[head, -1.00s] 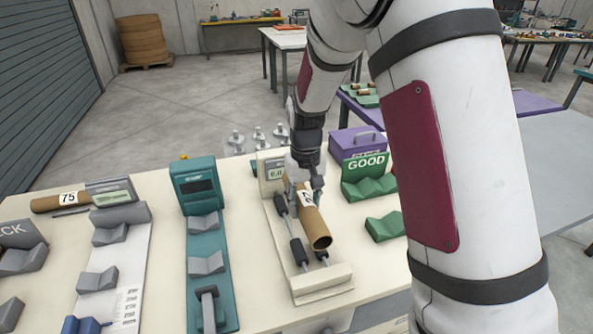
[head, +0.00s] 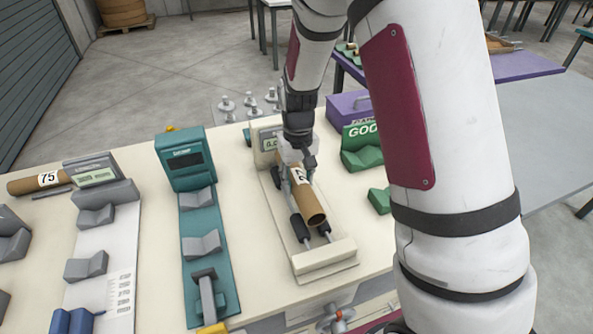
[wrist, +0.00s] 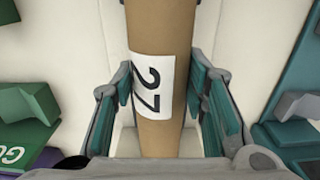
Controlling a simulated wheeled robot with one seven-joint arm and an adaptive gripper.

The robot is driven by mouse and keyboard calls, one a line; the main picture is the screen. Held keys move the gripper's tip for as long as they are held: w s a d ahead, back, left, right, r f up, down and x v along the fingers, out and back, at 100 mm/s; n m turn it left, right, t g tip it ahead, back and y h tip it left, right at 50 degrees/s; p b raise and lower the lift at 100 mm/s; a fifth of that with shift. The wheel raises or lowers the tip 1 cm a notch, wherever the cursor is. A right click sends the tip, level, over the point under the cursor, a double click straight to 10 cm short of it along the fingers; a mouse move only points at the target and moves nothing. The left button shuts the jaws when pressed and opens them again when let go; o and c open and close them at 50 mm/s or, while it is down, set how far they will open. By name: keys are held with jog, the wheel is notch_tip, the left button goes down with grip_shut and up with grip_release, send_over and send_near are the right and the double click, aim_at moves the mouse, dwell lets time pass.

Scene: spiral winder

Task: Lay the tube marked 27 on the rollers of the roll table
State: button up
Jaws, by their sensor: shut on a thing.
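The tube marked 27 (head: 308,203) is a brown cardboard tube with a white label. It lies lengthwise along the roll table (head: 325,256), a cream base with dark rollers (head: 300,228), at or just above the rollers; I cannot tell if it touches them. My gripper (head: 303,172) is shut on the tube around its far half, pointing down. In the wrist view the tube (wrist: 160,60) runs between the two green-padded fingers (wrist: 165,95), with the label 27 facing up. The rollers are hidden beneath it there.
A teal gauge (head: 187,165) with V-blocks stands left of the roll table. A tube marked 75 (head: 38,183) lies at the far left by a grey gauge. Green V-blocks by the GOOD sign (head: 360,145) and a purple box (head: 347,107) stand to the right.

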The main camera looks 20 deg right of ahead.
jog(key=shift+f+b, duration=0.3)
jog(key=shift+f, duration=0.8)
jog(key=o, duration=1.3)
jog(key=shift+c, duration=0.2)
